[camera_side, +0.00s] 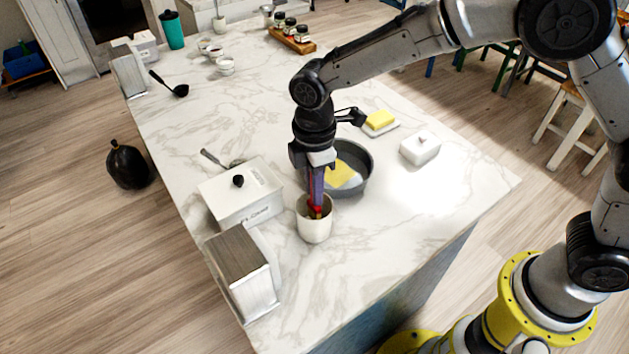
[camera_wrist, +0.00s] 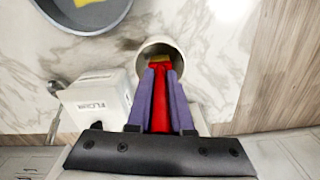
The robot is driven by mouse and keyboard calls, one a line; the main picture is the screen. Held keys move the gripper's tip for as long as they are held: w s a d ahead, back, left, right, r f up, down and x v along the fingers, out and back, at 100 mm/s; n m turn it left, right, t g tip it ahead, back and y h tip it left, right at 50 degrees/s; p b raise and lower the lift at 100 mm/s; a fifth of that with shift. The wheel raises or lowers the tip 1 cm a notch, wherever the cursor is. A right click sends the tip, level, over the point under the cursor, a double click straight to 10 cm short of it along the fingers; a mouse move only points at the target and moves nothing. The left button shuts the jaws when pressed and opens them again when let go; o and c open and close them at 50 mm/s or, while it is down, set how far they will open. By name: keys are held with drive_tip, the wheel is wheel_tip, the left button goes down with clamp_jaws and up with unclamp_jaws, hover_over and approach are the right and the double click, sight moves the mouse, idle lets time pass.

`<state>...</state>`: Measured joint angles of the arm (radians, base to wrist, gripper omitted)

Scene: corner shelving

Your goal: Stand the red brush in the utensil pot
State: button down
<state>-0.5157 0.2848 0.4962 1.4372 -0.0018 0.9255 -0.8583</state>
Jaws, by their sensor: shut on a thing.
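The utensil pot (camera_side: 314,226) is a small cream cup on the marble counter in the side view. It also shows in the wrist view (camera_wrist: 174,50), past my fingertips. The red brush (camera_wrist: 161,98) is between the purple fingers of my gripper (camera_wrist: 161,85), which is shut on it. In the side view my gripper (camera_side: 316,194) points straight down over the pot. The brush's red part (camera_side: 316,211) shows at the pot's mouth, with a yellowish end reaching inside the rim. The pot's wall hides the brush's lower tip, so I cannot tell whether it touches the bottom.
A white lidded flour box (camera_side: 240,197) stands close left of the pot, with a metal-topped canister (camera_side: 242,272) in front. A grey pan (camera_side: 353,183) with something yellow inside sits just behind the pot. A white butter dish (camera_side: 420,149) is farther right. The counter right of the pot is clear.

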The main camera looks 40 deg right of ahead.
drive_tip(key=shift+f, duration=0.1)
drive_tip(key=c, duration=0.7)
unclamp_jaws()
drive_tip(key=shift+c, duration=0.2)
wheel_tip(320, 180, up, 14)
drive_tip(key=shift+f, duration=0.1)
drive_tip(key=shift+w+d, duration=0.1)
idle(0.4)
drive_tip(key=s+d+r+m+t, duration=0.2)
drive_tip(key=s+d+r+m, duration=0.15)
drive_tip(key=d+r, duration=0.35)
drive_tip(key=s+d+r+m+t, duration=0.1)
drive_tip(key=s+d+r+m, duration=0.1)
drive_tip(key=s+d+r, duration=0.45)
drive_tip(key=s+d+f+m+t, duration=0.2)
drive_tip(key=s+d+f+m, duration=0.6)
drive_tip(key=s, duration=0.5)
wheel_tip(320, 180, down, 4)
drive_tip(key=shift+d+r+m+t, duration=0.25)
drive_tip(key=shift+m+t, duration=0.05)
drive_tip(key=shift+m, duration=0.85)
